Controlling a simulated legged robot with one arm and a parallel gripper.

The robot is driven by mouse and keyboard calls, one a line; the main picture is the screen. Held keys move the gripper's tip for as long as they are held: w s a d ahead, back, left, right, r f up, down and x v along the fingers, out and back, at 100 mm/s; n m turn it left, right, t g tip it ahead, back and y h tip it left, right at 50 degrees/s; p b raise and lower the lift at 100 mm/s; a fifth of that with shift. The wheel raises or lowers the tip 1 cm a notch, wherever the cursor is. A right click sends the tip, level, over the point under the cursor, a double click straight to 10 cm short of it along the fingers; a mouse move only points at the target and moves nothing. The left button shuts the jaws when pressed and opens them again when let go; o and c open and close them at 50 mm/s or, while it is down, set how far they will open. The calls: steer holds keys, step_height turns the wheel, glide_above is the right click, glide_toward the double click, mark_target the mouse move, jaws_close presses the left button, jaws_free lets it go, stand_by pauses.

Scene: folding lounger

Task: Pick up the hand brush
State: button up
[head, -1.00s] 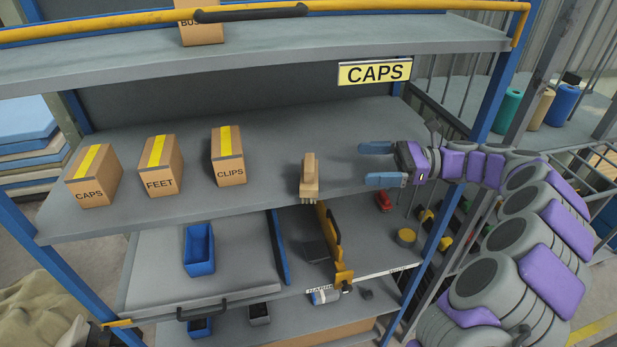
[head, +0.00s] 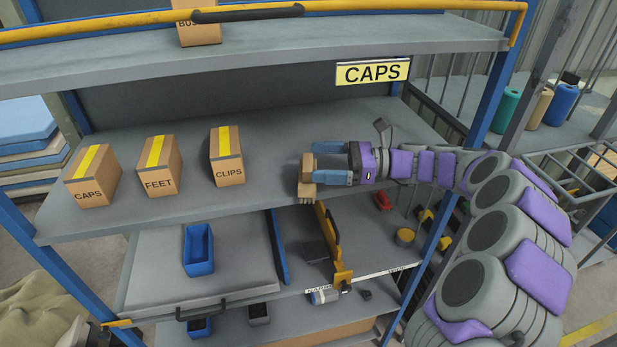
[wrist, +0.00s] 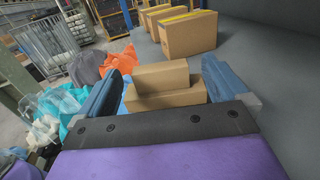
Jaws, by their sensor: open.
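The hand brush (head: 306,190) is a tan, wooden-looking block with pale bristles at its lower end, at the front edge of the middle shelf. In the wrist view its tan body (wrist: 160,92) shows as stepped blocks between my two blue fingers. My gripper (head: 314,163) is open, with one finger on either side of the brush. In the head view the fingers hide part of the brush. I see gaps beside the brush in the wrist view, so no firm hold shows.
Cardboard boxes labelled CAPS (head: 93,178), FEET (head: 159,168) and CLIPS (head: 227,158) stand left on the same shelf (head: 270,130). An upper shelf (head: 250,55) hangs above. A blue bin (head: 198,250) sits below. The shelf between the CLIPS box and my gripper is clear.

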mark_target(300, 173)
steer(key=shift+a, duration=0.15)
steer(key=a, duration=0.6)
steer(key=shift+f, duration=0.3)
steer(key=shift+d, duration=0.55)
steer(key=c, duration=0.4)
steer(key=shift+d, duration=0.1)
steer(key=c, duration=0.3)
steer(key=shift+a, duration=0.25)
steer(key=c, duration=0.3)
steer(key=shift+a, duration=0.25)
steer(key=shift+c, duration=0.2)
